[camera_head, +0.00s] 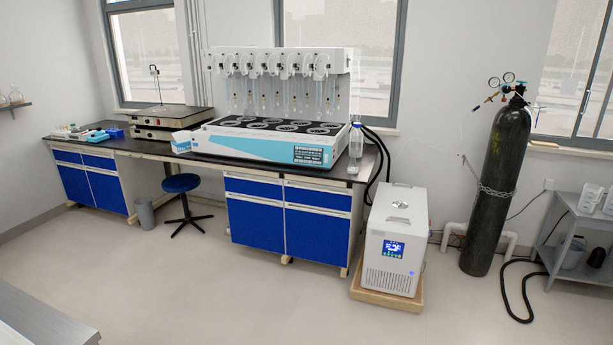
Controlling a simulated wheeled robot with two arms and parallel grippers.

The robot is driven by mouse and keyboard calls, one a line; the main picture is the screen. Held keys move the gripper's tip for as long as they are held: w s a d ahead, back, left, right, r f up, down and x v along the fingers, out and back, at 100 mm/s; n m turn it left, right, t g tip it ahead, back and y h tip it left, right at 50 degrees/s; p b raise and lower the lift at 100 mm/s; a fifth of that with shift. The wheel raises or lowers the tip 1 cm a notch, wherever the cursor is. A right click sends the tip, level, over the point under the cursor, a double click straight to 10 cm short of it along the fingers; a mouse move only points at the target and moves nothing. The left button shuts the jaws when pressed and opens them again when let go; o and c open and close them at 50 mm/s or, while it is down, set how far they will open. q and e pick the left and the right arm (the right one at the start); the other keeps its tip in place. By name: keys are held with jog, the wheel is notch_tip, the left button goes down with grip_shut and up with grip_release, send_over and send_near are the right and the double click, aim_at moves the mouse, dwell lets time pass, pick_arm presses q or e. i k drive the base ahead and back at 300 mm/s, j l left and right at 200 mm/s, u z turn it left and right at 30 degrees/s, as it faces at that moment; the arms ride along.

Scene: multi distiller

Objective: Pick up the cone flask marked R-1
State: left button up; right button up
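No cone flask with a readable R-1 mark shows in the head view. A clear glass or plastic vessel (355,143) stands upright at the right end of the lab bench (343,173); its label, if any, is too small to read. Small round-bodied glass vessels (15,96) stand on a wall shelf at the far left edge, also without readable marks. Neither of my grippers is in view.
A multi-place distiller (262,146) fills the bench's right part. A white chiller (393,241), black gas cylinder (497,185) and grey cart (568,233) are at right. The foreground floor is largely clear.

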aim_at(352, 167)
jog(key=i+u, duration=0.15)
jog(key=i, duration=2.1)
jog(key=i+z, duration=0.2)
jog(key=i, duration=0.25)
jog(key=i+j+z, duration=0.2)
jog(key=i, duration=0.25)
jog(key=i+j+z, duration=0.2)
jog(key=i, duration=0.2)
